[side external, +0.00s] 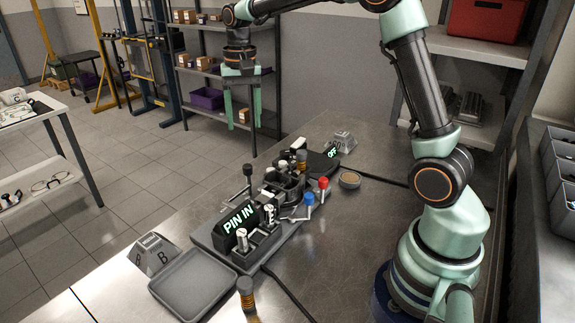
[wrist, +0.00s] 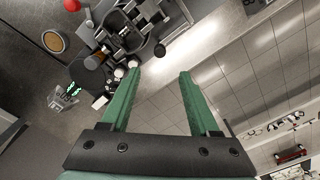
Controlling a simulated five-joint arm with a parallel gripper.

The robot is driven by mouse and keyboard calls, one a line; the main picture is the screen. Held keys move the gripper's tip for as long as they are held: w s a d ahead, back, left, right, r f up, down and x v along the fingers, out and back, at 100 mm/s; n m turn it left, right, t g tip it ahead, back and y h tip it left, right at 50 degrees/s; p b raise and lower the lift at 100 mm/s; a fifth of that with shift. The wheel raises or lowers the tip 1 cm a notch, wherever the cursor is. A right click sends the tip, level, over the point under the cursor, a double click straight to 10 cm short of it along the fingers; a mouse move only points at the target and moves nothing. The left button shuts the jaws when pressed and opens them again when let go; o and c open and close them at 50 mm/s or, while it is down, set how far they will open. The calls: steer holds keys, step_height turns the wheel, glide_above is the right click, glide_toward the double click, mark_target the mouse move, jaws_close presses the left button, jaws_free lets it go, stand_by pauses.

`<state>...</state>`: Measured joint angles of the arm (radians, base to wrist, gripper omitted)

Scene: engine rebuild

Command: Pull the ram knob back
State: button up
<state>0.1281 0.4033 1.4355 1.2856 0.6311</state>
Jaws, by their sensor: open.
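The press fixture (side external: 262,205) stands on the metal bench with a lit "PIN IN" display (side external: 239,217). A black knob on an upright stem (side external: 248,171) rises at its back left. A red knob (side external: 323,183) and a blue knob (side external: 309,198) stand on its right side. No label shows which one is the ram knob. My gripper (side external: 243,125) is open and empty, pointing down, above and behind the fixture, apart from it. In the wrist view its fingers (wrist: 160,75) are spread, with a dark round knob (wrist: 160,50) just beyond them and the red knob (wrist: 72,5) at the top left.
A grey tray (side external: 193,283) and a block marked A and B (side external: 152,254) sit at the front left. A dark unit with a lit "OFF" display (side external: 331,152) stands at the back. A round tan disc (side external: 349,180) lies right of the fixture. Cables cross the bench.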

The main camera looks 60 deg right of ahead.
mark_target(247, 165)
steer(key=f, duration=1.2)
steer(key=shift+w+d+f, duration=0.15)
steer(key=shift+w+f, duration=0.1)
steer(key=shift+f, duration=0.15)
jaws_close()
stand_by(0.9)
